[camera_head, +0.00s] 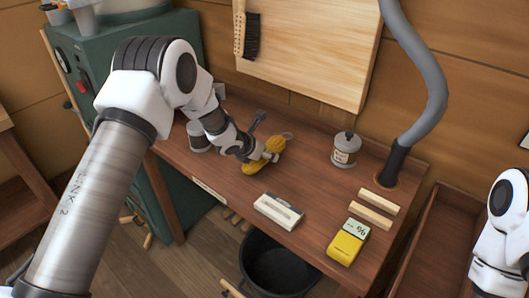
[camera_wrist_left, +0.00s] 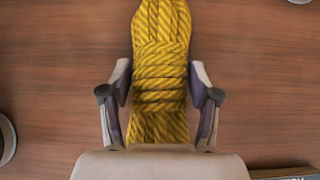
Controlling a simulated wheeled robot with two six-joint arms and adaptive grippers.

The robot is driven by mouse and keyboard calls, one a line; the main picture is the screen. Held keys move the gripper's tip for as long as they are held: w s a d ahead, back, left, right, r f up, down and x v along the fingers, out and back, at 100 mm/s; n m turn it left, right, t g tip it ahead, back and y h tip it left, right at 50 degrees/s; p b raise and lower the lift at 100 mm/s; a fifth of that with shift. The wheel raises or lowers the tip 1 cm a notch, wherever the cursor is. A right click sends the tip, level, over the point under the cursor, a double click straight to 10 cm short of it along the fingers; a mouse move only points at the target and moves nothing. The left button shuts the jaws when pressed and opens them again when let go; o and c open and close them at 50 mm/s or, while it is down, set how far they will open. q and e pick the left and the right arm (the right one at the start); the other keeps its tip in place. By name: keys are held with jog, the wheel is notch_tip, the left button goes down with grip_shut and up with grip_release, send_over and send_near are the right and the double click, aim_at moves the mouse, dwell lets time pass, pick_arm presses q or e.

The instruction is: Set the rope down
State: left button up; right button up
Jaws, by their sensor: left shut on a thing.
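The rope is a bundled yellow coil (camera_head: 272,148) at the middle of the brown workbench (camera_head: 235,185). My left gripper (camera_head: 256,160) reaches down from the left and is shut on it. In the left wrist view the rope (camera_wrist_left: 162,30) runs up from between the two fingers (camera_wrist_left: 160,95), which clasp its wrapped middle from both sides. The rope is at or just above the bench top; I cannot tell whether it touches. Its lower end is hidden behind the gripper body. Of my right arm only links show at the right edge; its gripper is out of view.
A white box (camera_head: 278,210), a yellow meter (camera_head: 348,243) and two wooden strips (camera_head: 375,208) lie in front and right. A lidded canister (camera_head: 346,149) and a grey hose (camera_head: 400,160) stand right. A black bucket (camera_head: 270,275) is below. Bench between rope and canister is clear.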

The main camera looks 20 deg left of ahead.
pick_arm(q)
jog(key=o, duration=1.4)
jog(key=shift+f, duration=0.1)
jog(key=shift+o, duration=0.2)
